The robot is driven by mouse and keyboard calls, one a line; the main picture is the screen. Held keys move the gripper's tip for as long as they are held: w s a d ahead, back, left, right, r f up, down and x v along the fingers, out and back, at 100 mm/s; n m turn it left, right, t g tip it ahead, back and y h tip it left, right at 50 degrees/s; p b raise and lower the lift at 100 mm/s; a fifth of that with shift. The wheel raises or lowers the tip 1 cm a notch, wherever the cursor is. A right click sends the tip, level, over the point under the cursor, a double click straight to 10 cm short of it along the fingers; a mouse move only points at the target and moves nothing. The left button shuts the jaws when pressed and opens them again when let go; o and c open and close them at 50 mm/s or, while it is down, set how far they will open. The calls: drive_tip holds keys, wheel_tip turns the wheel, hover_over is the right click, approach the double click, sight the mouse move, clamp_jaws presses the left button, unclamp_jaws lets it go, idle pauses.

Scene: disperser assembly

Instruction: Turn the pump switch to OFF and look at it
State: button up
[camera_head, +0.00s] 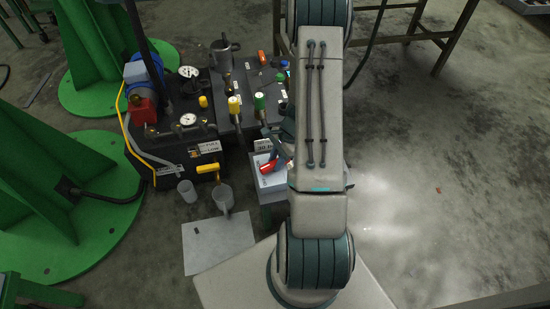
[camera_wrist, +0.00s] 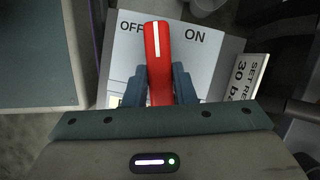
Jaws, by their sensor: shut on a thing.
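The pump switch is a red handle (camera_wrist: 157,45) with a white line along it, on a pale box face (camera_wrist: 215,62) marked OFF at left and ON at right. The handle points up the wrist picture, between the two words, and partly covers the end of OFF. My gripper (camera_wrist: 160,84) is shut on the handle, one blue-grey finger on each side. In the head view the red handle (camera_head: 269,167) shows on top of the white box (camera_head: 272,183), beside my gripper (camera_head: 281,150). My arm hides part of the box.
A sign reading "SET RE... 30 b..." (camera_wrist: 246,76) stands right of the switch face. In the head view, the dark pump unit (camera_head: 170,150) with gauges and valves lies left of the box.

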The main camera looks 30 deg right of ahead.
drive_tip(key=n, duration=0.2)
drive_tip(key=n+g+p, duration=0.1)
drive_tip(key=shift+w+r+n, duration=0.15)
drive_tip(key=shift+w+n, duration=0.15)
drive_tip(key=shift+n, duration=0.1)
drive_tip(key=n, duration=0.1)
drive_tip(key=n+g+h+p, duration=0.1)
drive_tip(key=n, duration=0.1)
drive_tip(key=shift+w+n+g, duration=0.15)
drive_tip(key=shift+n+g, duration=0.15)
drive_tip(key=n+g+h+p, duration=0.1)
drive_tip(key=n, duration=0.2)
drive_tip(key=shift+n, duration=0.3)
drive_tip(key=shift+w+a+n+g+h+p, duration=0.15)
drive_tip(key=shift+n+g+h+p, duration=0.35)
drive_tip(key=shift+n, duration=1.4)
drive_tip(key=o, duration=1)
